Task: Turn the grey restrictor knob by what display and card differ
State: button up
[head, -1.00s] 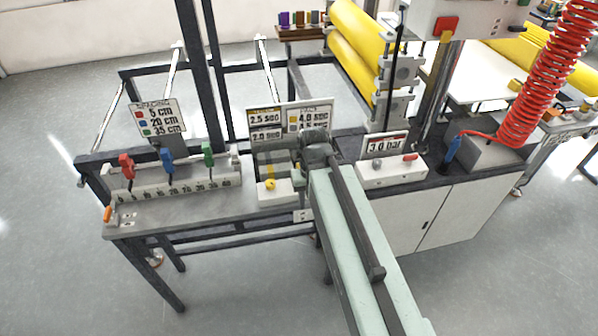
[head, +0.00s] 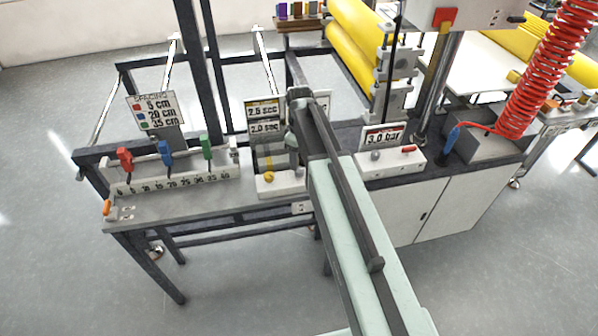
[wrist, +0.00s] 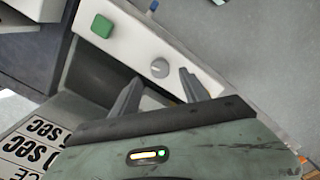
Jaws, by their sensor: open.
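In the wrist view a round grey knob (wrist: 159,68) sits on a white panel (wrist: 125,45), beside a green square button (wrist: 102,27). My gripper (wrist: 160,88) is open and empty. Its two fingers point toward the knob, one on each side in the picture; I see no contact. In the head view a sign reads 2.5 sec (head: 264,110) above 2.0 sec (head: 266,127). My arm covers most of the sign's right part and the area behind it. Part of a "sec" sign (wrist: 40,140) shows at the wrist view's lower left.
Red (head: 125,160), blue (head: 165,155) and green (head: 206,147) levers stand further left, under a spacing sign (head: 152,112). A 3.0 bar box (head: 400,163) with a red lever is right of my arm.

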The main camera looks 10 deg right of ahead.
aim_at(299, 172)
notch_tip(299, 172, down, 5)
jog(key=b, duration=0.3)
jog(key=shift+f+b, duration=0.15)
jog(key=shift+b, duration=0.25)
grip_shut()
